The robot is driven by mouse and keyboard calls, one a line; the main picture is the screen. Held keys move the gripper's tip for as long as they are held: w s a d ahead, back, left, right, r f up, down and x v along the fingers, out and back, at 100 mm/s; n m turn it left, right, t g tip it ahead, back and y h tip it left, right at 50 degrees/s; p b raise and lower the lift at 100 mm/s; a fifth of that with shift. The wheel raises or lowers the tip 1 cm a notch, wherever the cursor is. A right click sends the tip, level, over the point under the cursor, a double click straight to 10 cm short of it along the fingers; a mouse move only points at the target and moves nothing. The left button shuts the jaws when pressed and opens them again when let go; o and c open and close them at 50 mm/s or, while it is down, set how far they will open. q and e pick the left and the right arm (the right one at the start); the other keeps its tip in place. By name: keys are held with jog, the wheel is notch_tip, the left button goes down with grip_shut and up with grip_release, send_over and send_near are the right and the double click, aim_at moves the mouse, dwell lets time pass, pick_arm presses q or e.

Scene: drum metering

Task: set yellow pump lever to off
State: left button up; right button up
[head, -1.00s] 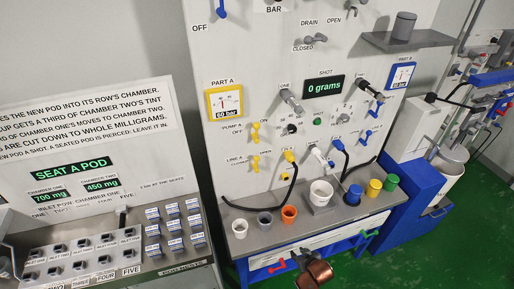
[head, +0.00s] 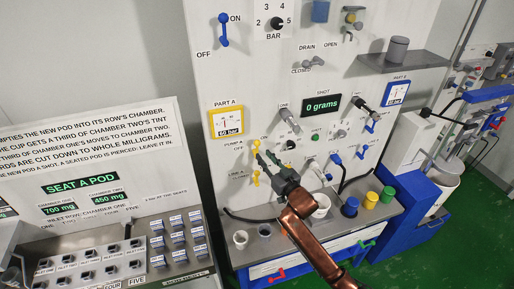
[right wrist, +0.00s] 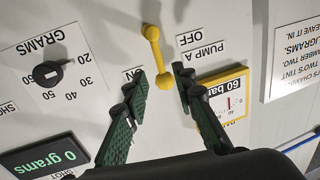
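The yellow pump lever (head: 256,147) is on the upright panel under the Part A gauge, beside its Pump A label. In the right wrist view the yellow lever (right wrist: 155,50) stands between the ON and OFF labels. Which label it is set to is hard to tell. My right gripper (head: 268,157) is just below and right of it in the head view. In the right wrist view its dark green fingers (right wrist: 160,78) are apart, with the lever's near end close to the gap. I see no clear contact. My left gripper is out of view.
A second yellow lever (head: 256,178) sits just below, by the Line A label. The yellow-framed gauge (head: 227,122) is above. A shelf with cups, including a blue cup (head: 350,207), lies below. A dial (right wrist: 47,74) is left of the lever in the wrist view.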

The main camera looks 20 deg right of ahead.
aim_at(257, 149)
jog(key=p+x, duration=0.1)
jog(key=x, duration=0.6)
jog(key=shift+f, duration=0.1)
jog(key=shift+c, duration=0.2)
grip_shut()
dwell(0.4)
